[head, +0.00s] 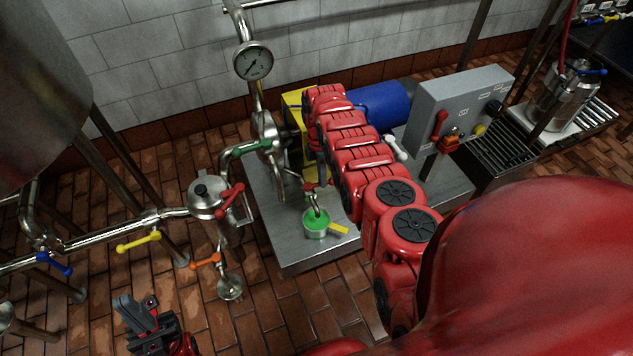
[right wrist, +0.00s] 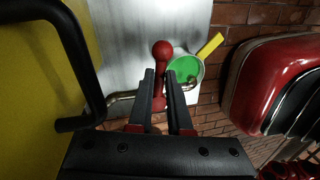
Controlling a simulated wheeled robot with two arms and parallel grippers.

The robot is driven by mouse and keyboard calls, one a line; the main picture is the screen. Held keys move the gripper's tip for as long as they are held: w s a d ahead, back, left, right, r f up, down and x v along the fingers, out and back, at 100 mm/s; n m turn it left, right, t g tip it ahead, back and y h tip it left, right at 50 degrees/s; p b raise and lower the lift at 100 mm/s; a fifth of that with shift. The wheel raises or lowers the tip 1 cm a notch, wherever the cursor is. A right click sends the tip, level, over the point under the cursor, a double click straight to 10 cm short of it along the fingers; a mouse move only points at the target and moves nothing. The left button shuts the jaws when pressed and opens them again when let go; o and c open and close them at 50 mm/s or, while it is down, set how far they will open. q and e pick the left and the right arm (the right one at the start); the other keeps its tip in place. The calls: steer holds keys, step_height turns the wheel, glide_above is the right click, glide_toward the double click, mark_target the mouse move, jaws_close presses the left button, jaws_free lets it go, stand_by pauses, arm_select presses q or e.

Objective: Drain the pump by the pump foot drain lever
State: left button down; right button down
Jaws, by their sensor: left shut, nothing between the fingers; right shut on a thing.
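The red drain lever (head: 309,187) is at the pump foot, above a small metal cup (head: 316,233) with a green inside and a yellow handle. In the right wrist view, my right gripper (right wrist: 162,75) is shut on the red drain lever (right wrist: 158,103). A red ball knob (right wrist: 162,49) shows just beyond the fingertips, beside the cup (right wrist: 187,72). In the head view my right arm's red links hide most of that gripper. My left gripper (head: 142,312) is shut and empty at the lower left, over the brick floor.
The steel pump plate (head: 290,258) carries the pump, yellow guard (head: 293,101) and blue motor (head: 380,105). A grey control box (head: 465,95) stands behind right. Pipes with a yellow lever (head: 139,241), blue lever (head: 54,264) and orange lever (head: 206,261) are at left.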

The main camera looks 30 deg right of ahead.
steer(key=shift+w+f+n+b, duration=0.1)
steer(key=shift+w+n+b, duration=0.15)
steer(key=shift+n+b, duration=0.35)
steer(key=c, duration=0.8)
jaws_free()
steer(key=shift+w, duration=0.1)
steer(key=shift+c, duration=0.2)
